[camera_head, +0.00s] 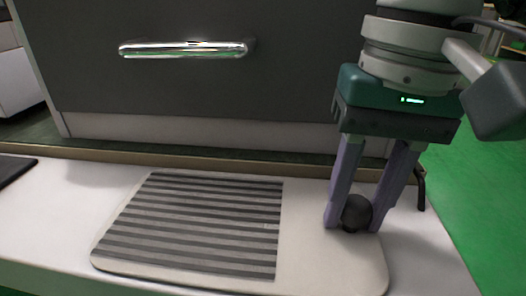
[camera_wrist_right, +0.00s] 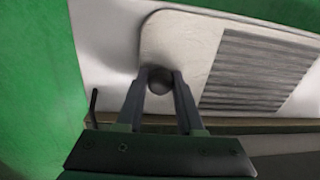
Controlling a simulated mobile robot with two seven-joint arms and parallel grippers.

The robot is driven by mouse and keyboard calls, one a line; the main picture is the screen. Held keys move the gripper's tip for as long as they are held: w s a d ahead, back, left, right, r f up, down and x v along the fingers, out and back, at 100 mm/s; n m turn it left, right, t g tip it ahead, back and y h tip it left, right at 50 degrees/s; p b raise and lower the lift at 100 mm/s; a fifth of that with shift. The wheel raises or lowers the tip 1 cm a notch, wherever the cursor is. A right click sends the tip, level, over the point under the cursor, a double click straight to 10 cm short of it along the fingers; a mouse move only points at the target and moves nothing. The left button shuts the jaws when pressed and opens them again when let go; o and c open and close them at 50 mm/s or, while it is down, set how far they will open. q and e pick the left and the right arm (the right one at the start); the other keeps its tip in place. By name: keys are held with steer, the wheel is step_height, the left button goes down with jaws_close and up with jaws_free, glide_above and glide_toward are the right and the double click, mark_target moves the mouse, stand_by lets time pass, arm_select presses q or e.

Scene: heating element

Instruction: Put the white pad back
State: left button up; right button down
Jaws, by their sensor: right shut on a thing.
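The white pad (camera_head: 320,265) is a flat rounded board with a grey striped panel (camera_head: 200,225) and a dark round knob (camera_head: 357,211) near its right end. It lies on the white surface. My right gripper (camera_head: 355,222) points down with its two purple fingers on either side of the knob, shut on it. The right wrist view also shows the knob (camera_wrist_right: 160,82) between the fingers and the pad (camera_wrist_right: 190,45) beyond. My left gripper is not in view.
A dark drawer front (camera_head: 200,90) with a shiny handle (camera_head: 185,48) stands behind the pad. A brown ledge (camera_head: 200,165) runs along the back of the white surface. A dark flat object (camera_head: 12,170) lies at the far left. Green floor (camera_head: 485,200) shows at the right.

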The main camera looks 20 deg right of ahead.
steer(key=shift+r, duration=0.1)
steer(key=shift+w, duration=0.1)
steer(key=c, duration=0.5)
jaws_free()
steer(key=shift+c, duration=0.2)
steer(key=shift+r, duration=0.2)
step_height(320, 180, up, 12)
steer(key=p, duration=0.5)
steer(key=shift+s+d+f, duration=0.2)
steer(key=shift+s+d, duration=0.05)
steer(key=shift+d, duration=0.1)
